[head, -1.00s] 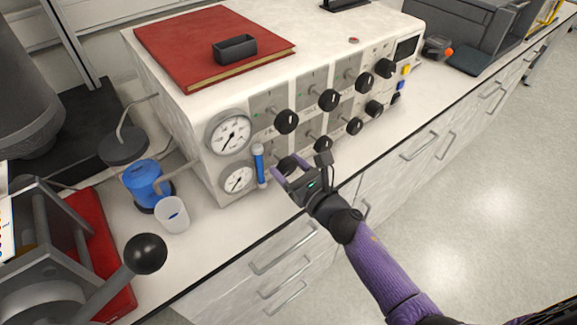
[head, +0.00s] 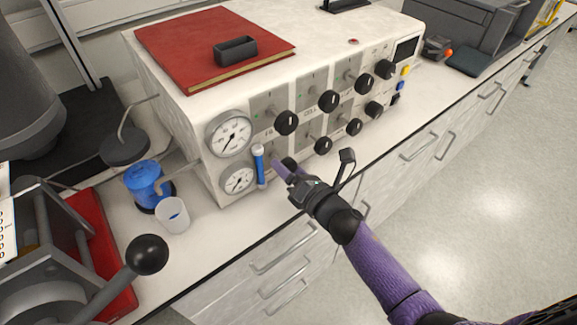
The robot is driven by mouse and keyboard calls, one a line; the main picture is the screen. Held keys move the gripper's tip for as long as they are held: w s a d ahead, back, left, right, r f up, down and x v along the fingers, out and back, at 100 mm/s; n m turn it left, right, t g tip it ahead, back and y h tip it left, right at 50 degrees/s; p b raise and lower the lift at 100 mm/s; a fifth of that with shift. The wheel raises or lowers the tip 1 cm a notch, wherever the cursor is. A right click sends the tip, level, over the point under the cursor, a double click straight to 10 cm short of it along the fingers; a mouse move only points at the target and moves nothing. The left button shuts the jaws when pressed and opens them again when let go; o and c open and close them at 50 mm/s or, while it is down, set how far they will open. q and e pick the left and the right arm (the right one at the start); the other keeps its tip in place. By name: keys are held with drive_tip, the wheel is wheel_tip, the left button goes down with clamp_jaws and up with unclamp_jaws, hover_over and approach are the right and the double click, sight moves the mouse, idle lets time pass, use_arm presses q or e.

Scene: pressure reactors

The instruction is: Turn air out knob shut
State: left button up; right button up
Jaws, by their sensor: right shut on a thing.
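The white control box (head: 175,85) has two rows of black knobs on its front. The upper left knob (head: 286,122) and the lower second knob (head: 323,146) are in plain view. My right gripper (head: 287,170) is at the lower left knob (head: 289,163), just right of the blue-capped tube. The knob's pointer and labels are too small or covered to read. My left gripper is not in view.
Two round gauges (head: 230,134) sit at the box's left end, beside the blue tube (head: 259,165). A white cup (head: 173,214) and blue container (head: 147,183) stand to the left. A black ball-ended lever (head: 147,254) rises in front. Open floor lies to the right.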

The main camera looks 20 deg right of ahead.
drive_tip(key=m, duration=0.4)
drive_tip(key=shift+m+p, duration=0.35)
drive_tip(key=shift+m, duration=0.05)
drive_tip(key=m, duration=0.3)
drive_tip(key=shift+m+p, duration=0.3)
drive_tip(key=shift+p, duration=0.05)
drive_tip(key=m, duration=0.3)
drive_tip(key=shift+p, duration=0.35)
drive_tip(key=shift+m+p, duration=0.3)
drive_tip(key=shift+m, duration=1.7)
drive_tip(key=shift+f, duration=0.1)
drive_tip(key=o, duration=1.3)
